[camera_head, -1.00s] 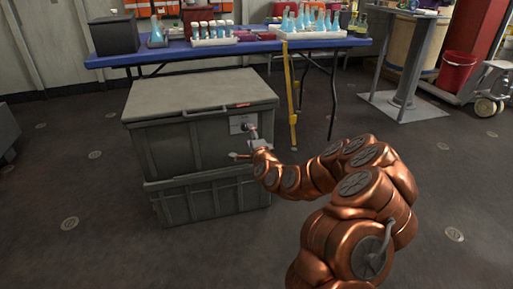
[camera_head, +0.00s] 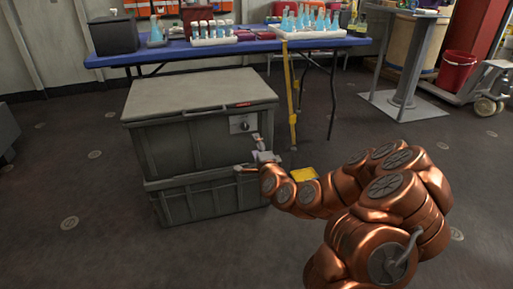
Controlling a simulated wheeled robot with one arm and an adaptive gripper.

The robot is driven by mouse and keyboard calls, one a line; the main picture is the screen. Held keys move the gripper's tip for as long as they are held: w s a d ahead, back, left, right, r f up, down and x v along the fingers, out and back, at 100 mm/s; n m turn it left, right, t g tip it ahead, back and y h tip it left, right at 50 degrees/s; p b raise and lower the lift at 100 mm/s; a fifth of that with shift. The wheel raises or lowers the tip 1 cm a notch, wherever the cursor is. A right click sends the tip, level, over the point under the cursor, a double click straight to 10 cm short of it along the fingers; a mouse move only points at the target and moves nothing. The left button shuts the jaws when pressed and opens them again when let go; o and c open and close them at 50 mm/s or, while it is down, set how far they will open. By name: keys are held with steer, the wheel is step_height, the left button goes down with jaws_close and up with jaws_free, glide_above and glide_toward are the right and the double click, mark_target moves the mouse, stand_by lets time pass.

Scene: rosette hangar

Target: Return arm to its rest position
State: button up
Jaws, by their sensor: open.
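My gripper (camera_head: 249,155) is at the end of my copper-coloured arm, just in front of the right part of the grey crates. Its fingers are spread apart, with nothing seen between them. The arm bends from the lower right toward the middle. The upper grey crate (camera_head: 190,147) has its lid closed and sits on a lower grey crate (camera_head: 210,202). A light label plate with a dark round part (camera_head: 243,123) shows on the crate's front, above my gripper.
A blue table (camera_head: 270,42) with racks of flasks and a dark box (camera_head: 114,35) stands behind the crates. A yellow object (camera_head: 304,174) lies on the floor behind my arm. A grey pedestal (camera_head: 405,85) and red bucket (camera_head: 456,70) are at right.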

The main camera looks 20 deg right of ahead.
stand_by(0.3)
steer(key=s+a+r+n+g+y+p, duration=0.35)
steer(key=s+a+r+n+p, duration=0.2)
steer(key=a+r+p, duration=0.3)
steer(key=s+a+r+n+g+y+p, duration=0.3)
steer(key=s+a+r+n+g+p, duration=0.15)
steer(key=a+r+n+p, duration=0.45)
steer(key=s+d+r+n+g+h+p, duration=0.2)
steer(key=s+r+g+p, duration=0.3)
steer(key=s+r+p, duration=0.9)
steer(key=s+d+r+n+g+h+p, duration=0.2)
steer(key=s+r+g+p, duration=0.4)
steer(key=s+r+p, duration=0.8)
steer(key=s+r+n, duration=0.1)
steer(key=s+r, duration=0.1)
steer(key=s, duration=0.8)
steer(key=shift+d+r+g+p, duration=0.2)
steer(key=shift+r+g+p, duration=0.1)
steer(key=shift+p, duration=0.1)
